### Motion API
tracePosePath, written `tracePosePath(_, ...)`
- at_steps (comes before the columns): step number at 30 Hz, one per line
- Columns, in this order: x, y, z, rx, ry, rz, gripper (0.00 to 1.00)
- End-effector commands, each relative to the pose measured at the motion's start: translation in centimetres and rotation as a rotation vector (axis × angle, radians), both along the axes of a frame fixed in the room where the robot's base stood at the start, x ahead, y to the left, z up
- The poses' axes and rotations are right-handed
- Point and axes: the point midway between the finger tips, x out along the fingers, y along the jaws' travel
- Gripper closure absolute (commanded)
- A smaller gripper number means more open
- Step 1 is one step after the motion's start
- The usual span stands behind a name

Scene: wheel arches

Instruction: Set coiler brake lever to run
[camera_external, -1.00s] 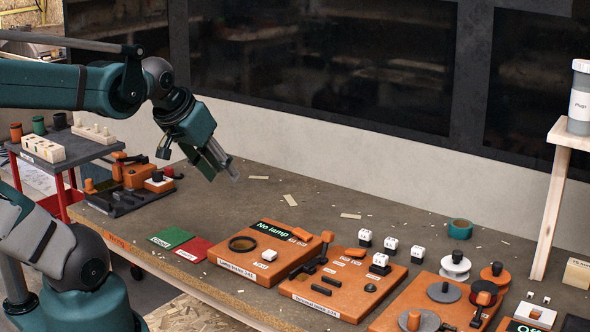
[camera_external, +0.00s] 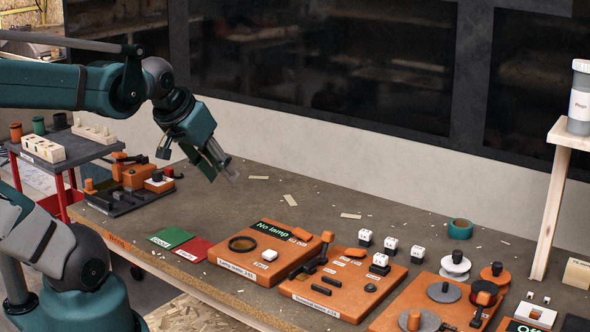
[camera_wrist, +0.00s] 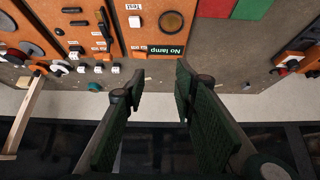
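My gripper (camera_external: 227,176) hangs in the air above the back left part of the bench. It is empty, and in the wrist view its two dark green fingers (camera_wrist: 158,88) stand well apart. An orange board with grey discs (camera_external: 460,294) lies at the front right of the bench and may be the coiler board. A dark lever-like part with a round knob (camera_external: 484,293) stands on its right side. I cannot read a label there, so I cannot tell whether this is the coiler brake lever or how it is set. The gripper is far from it.
The lamp board (camera_external: 262,276) and another orange board with black levers (camera_external: 330,303) lie between my gripper and the disc board. White cubes (camera_external: 390,247), a teal tape roll (camera_external: 460,229) and a wooden shelf (camera_external: 552,190) stand behind. The bench's back middle has only scraps.

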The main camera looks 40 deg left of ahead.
Motion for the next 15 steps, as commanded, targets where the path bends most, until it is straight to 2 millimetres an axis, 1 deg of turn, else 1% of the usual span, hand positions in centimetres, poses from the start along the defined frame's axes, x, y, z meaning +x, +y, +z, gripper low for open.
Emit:
tracePosePath(1,0.0,0.0,0.0,0.000,0.000,0.000,0.80)
tracePosePath(3,0.0,0.0,0.1,0.000,0.000,0.000,0.89)
tracePosePath(6,0.0,0.0,0.4,0.000,0.000,0.000,1.00)
tracePosePath(11,0.0,0.0,1.6,0.000,0.000,0.000,1.00)
tracePosePath(15,0.0,0.0,3.1,0.000,0.000,0.000,1.00)
